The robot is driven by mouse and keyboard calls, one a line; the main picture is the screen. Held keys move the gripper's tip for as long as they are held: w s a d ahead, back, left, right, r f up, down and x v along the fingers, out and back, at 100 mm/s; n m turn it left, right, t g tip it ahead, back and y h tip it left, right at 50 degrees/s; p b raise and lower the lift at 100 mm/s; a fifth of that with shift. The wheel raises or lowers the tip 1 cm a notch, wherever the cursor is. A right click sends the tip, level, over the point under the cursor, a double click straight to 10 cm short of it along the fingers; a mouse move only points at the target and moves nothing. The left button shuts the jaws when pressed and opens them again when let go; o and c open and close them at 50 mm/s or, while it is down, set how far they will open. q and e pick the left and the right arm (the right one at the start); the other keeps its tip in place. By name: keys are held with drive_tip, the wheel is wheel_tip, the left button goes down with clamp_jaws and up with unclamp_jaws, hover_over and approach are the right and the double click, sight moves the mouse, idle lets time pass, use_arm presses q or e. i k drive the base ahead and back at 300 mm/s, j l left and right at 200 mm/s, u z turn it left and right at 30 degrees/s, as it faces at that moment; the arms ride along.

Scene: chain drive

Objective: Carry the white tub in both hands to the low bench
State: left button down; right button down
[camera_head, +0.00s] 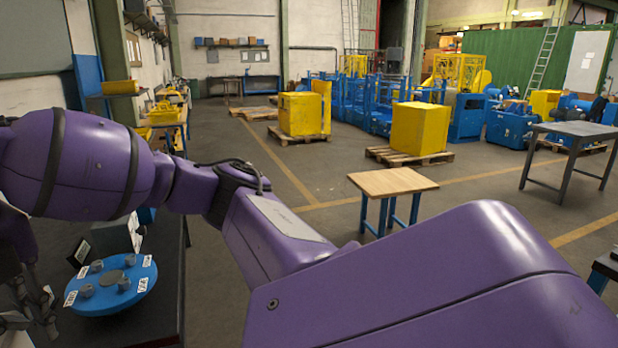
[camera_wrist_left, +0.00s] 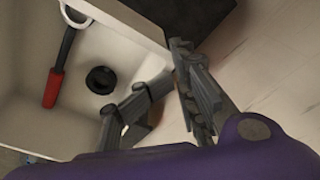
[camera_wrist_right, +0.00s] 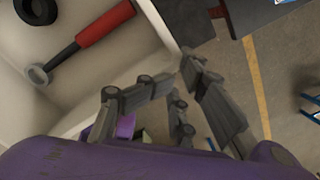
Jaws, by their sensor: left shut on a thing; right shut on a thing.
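The white tub (camera_wrist_left: 90,130) is open-topped and shows in both wrist views; in the right wrist view (camera_wrist_right: 130,50) a wall runs up to my fingers. Inside lie a red-handled wrench (camera_wrist_left: 57,75) and a black ring (camera_wrist_left: 101,80). My left gripper (camera_wrist_left: 170,66) is shut on the tub's wall, one finger inside and one outside. My right gripper (camera_wrist_right: 182,74) is shut on the tub's wall in the same way. In the head view my purple right arm hides most of the tub. A low bench with a wooden top (camera_head: 392,181) and blue legs stands mid-floor.
A dark table (camera_head: 165,300) at the left carries a blue round plate (camera_head: 112,284) with labelled knobs. Yellow crates (camera_head: 418,128) stand on pallets farther back. A grey table (camera_head: 580,130) stands at the right. Floor around the wooden-topped bench looks clear.

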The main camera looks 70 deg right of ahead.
sight(391, 180)
drive_tip(key=z, duration=2.15)
drive_tip(key=i+z, duration=0.15)
drive_tip(key=i, duration=3.45)
